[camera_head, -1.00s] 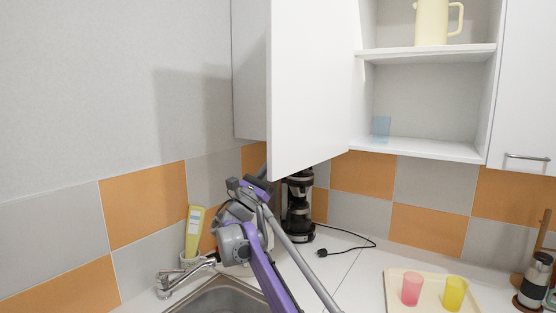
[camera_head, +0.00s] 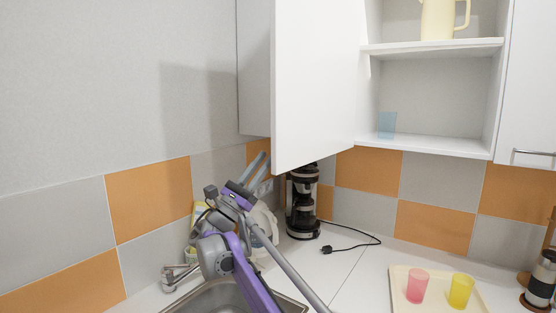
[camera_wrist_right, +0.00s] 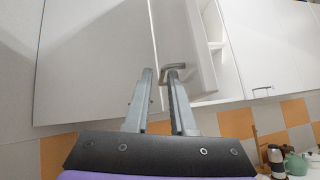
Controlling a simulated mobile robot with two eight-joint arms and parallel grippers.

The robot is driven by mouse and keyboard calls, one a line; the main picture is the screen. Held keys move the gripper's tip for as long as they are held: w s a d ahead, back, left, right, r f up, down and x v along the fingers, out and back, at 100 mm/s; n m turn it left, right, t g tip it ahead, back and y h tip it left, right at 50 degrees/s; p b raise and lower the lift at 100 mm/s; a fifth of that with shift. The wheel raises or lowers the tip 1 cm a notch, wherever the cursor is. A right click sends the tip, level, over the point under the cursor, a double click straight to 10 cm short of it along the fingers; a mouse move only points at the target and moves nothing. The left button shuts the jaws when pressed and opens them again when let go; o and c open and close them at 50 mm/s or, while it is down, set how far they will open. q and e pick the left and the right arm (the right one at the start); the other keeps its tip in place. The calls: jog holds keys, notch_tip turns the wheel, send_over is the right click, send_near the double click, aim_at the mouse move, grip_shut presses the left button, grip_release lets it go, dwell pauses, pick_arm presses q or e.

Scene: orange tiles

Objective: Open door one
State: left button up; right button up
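A white wall cupboard door (camera_head: 315,85) stands swung open in the head view, beside open shelves; its handle is hidden there. In the right wrist view the door (camera_wrist_right: 190,40) carries a small metal handle (camera_wrist_right: 175,68) at its lower edge. My right gripper (camera_head: 261,167) is below and left of the door's lower edge, its two fingers apart and pointing up. In the right wrist view the gripper (camera_wrist_right: 160,74) has a gap between its fingertips, and the handle shows just past the right fingertip. I cannot tell whether they touch. My left gripper is not in view.
The open shelves (camera_head: 440,47) hold a cream jug (camera_head: 438,18) and a blue glass (camera_head: 387,125). Below stand a coffee maker (camera_head: 302,205), a tray (camera_head: 400,275) with a pink cup (camera_head: 418,287) and a yellow cup (camera_head: 461,292), and a sink (camera_head: 222,297) with a tap.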

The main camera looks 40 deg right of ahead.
jog(key=a, duration=0.7)
jog(key=shift+w+a, duration=0.1)
